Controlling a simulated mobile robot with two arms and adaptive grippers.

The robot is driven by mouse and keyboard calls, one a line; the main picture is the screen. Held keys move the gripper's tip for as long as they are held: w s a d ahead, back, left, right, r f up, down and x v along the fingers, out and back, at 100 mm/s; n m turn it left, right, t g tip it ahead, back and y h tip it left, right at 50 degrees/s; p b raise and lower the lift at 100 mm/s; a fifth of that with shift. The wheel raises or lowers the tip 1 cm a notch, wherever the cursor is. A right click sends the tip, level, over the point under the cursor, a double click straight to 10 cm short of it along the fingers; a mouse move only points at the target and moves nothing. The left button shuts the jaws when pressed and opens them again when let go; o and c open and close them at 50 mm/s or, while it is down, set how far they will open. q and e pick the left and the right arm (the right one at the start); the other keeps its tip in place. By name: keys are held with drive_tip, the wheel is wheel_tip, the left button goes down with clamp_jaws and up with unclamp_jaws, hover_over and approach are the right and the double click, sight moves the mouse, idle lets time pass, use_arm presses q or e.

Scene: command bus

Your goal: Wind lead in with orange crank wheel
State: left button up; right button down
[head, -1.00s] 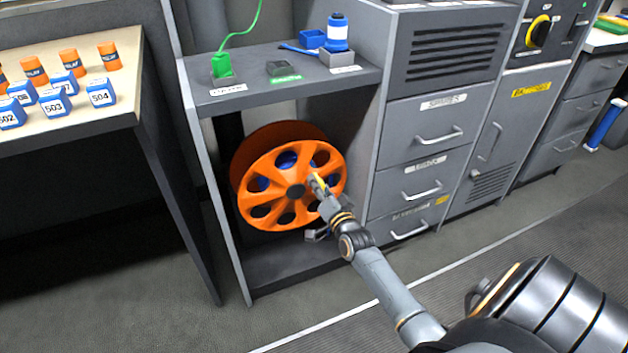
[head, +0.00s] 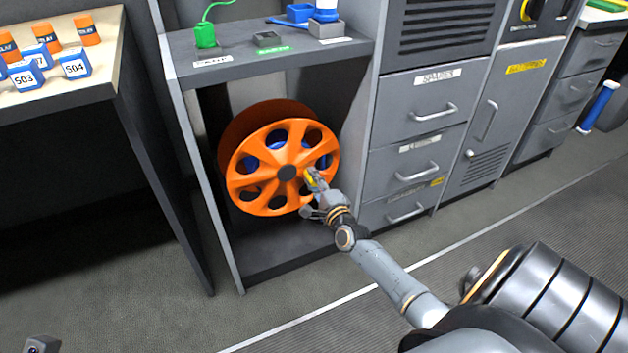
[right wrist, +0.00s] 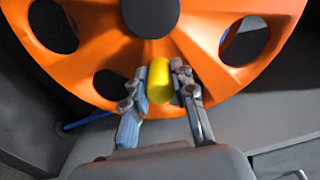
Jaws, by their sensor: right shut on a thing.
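The orange crank wheel (head: 256,181) stands upright in the open bay under the shelf, with a dark hub and several round holes. Blue lead (head: 262,150) shows through the holes, wound behind the front face. A piece of it also shows at the left in the right wrist view (right wrist: 86,121). The yellow crank handle (head: 311,181) is right of the hub. My right gripper (head: 316,181) is shut on this handle; in the right wrist view, its fingers (right wrist: 168,82) lie on both sides of the yellow handle (right wrist: 161,79). Only a small dark tip, perhaps my left gripper (head: 40,344), shows bottom left.
The grey shelf (head: 225,70) above the wheel holds a green plug, a dark socket and a blue connector. The bay's side panel (head: 190,170) is close left of the wheel. A drawer cabinet (head: 415,140) stands at right. The floor in front is clear.

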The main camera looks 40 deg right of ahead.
drive_tip(key=shift+w+a+f+m+b, duration=0.1)
drive_tip(key=shift+a+f+m+b, duration=0.1)
drive_tip(key=shift+f+m+b, duration=0.7)
drive_tip(key=shift+r+m, duration=0.25)
drive_tip(key=shift+m, duration=0.15)
drive_tip(key=c, duration=1.1)
unclamp_jaws()
drive_tip(key=shift+a, duration=0.1)
drive_tip(key=shift+s+f, duration=0.15)
drive_tip(key=shift+s, duration=0.2)
drive_tip(key=v, duration=1.1)
drive_tip(key=shift+s+a, duration=0.1)
drive_tip(key=shift+a, duration=0.05)
